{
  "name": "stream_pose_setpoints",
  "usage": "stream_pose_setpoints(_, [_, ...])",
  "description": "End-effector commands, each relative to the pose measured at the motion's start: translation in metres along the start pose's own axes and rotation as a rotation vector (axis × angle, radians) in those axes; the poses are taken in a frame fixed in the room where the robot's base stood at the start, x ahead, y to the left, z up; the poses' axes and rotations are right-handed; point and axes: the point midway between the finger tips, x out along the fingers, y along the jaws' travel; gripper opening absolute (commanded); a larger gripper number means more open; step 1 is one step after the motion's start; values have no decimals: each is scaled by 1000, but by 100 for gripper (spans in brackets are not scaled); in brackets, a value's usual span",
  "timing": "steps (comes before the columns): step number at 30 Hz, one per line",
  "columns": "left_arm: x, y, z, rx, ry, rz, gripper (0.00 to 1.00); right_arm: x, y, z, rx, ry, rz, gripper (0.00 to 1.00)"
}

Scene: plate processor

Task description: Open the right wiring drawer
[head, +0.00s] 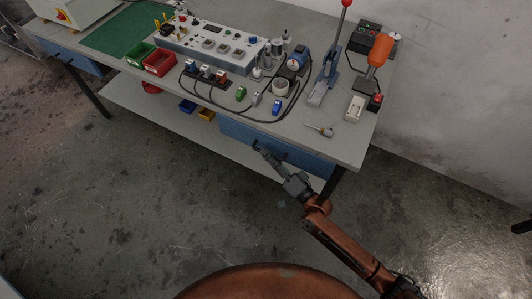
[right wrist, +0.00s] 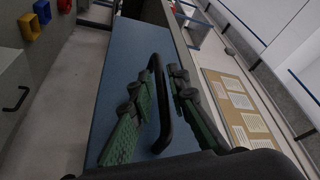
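The right wiring drawer (head: 240,131) is the blue-fronted drawer under the right end of the workbench, and it looks shut. Its blue front also fills the middle of the right wrist view (right wrist: 122,60). A black bar handle (right wrist: 160,100) stands out from that front. My right gripper (head: 260,147) is at the drawer front below the table edge. In the right wrist view its two green-padded fingers (right wrist: 158,108) are apart, one on each side of the handle. I cannot tell whether either finger touches it. My left gripper is not in view.
The workbench top (head: 330,145) overhangs the drawer and holds a control box (head: 205,45), a lever press (head: 330,60) and a screwdriver (head: 320,130). A lower shelf (head: 160,115) carries small bins. The floor in front is clear.

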Motion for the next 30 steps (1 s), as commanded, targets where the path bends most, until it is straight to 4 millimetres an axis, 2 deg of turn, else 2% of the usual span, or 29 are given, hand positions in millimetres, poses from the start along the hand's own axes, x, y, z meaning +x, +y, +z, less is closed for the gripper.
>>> stream_pose_setpoints(4, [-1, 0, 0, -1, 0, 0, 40, 7, 0, 0, -1, 0, 1, 16])
stream_pose_setpoints(11, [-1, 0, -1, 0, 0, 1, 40, 7, 0, 0, -2, -1, 1, 16])
stream_pose_setpoints(18, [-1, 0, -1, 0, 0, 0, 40, 7, 0, 0, -2, -1, 1, 0])
stream_pose_setpoints(30, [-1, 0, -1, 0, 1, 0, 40, 7, 1, 0, -1, -1, 2, 0])
